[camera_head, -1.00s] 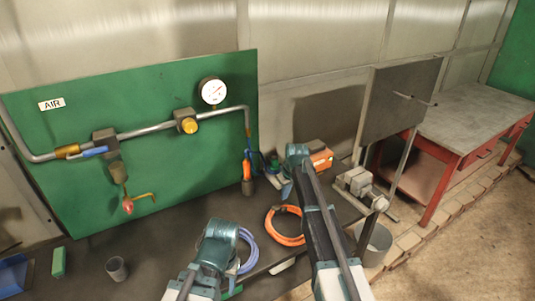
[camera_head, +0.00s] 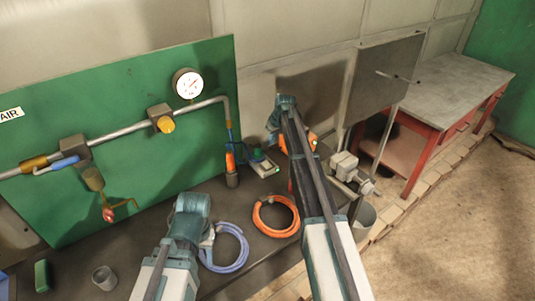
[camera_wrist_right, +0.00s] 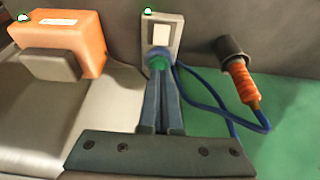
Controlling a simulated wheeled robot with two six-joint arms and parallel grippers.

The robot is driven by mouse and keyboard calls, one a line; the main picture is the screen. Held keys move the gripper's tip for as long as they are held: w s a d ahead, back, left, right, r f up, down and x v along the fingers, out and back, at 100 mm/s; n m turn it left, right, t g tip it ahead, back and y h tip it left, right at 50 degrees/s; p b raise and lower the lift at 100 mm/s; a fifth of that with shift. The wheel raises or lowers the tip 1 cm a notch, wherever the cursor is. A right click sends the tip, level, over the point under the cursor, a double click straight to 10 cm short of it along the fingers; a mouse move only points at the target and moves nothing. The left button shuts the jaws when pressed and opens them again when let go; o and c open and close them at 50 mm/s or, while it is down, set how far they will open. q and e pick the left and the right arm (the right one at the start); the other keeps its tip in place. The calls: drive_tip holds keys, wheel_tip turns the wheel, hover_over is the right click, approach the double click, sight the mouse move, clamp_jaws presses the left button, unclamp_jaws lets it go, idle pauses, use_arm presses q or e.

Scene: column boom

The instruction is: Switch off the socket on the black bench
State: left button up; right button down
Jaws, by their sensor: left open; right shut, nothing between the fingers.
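The socket (camera_head: 263,166) is a small grey box with a green lamp on the dark bench (camera_head: 165,225), by the green panel's right end. In the right wrist view the socket (camera_wrist_right: 172,20) shows a pale rocker switch (camera_wrist_right: 160,37), a lit green lamp at its top and a round green part below the switch. My right gripper (camera_wrist_right: 160,75) is shut and empty; its tips overlap the lower edge of the green part, and I cannot tell whether they touch. In the head view its fingers are hidden. My left gripper (camera_head: 190,215) is open above the bench front; its fingers are hard to see.
An orange box (camera_wrist_right: 75,30) with a green lamp stands left of the socket in the right wrist view. A blue hose with an orange handle (camera_wrist_right: 243,82) is on the right. Orange (camera_head: 275,230) and blue (camera_head: 232,262) hose coils lie on the bench. A red-framed table (camera_head: 450,90) stands right.

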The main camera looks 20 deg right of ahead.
sight(265, 162)
use_arm(q)
wheel_tip(265, 162, down, 13)
drive_tip(key=b, duration=1.3)
drive_tip(key=shift+f, duration=0.15)
use_arm(e)
drive_tip(key=x, duration=1.3)
drive_tip(key=shift+s+f, duration=0.2)
drive_tip(key=shift+f, duration=0.3)
use_arm(q)
drive_tip(key=shift+f+b, duration=0.3)
drive_tip(key=shift+b, duration=0.05)
use_arm(e)
drive_tip(key=shift+f, duration=0.25)
use_arm(q)
drive_tip(key=shift+r, duration=0.1)
use_arm(e)
drive_tip(key=shift+s, duration=0.1)
drive_tip(key=shift+s+d, duration=0.3)
drive_tip(key=shift+s, duration=0.35)
use_arm(q)
drive_tip(key=shift+r, duration=0.1)
use_arm(e)
drive_tip(key=shift+r, duration=0.15)
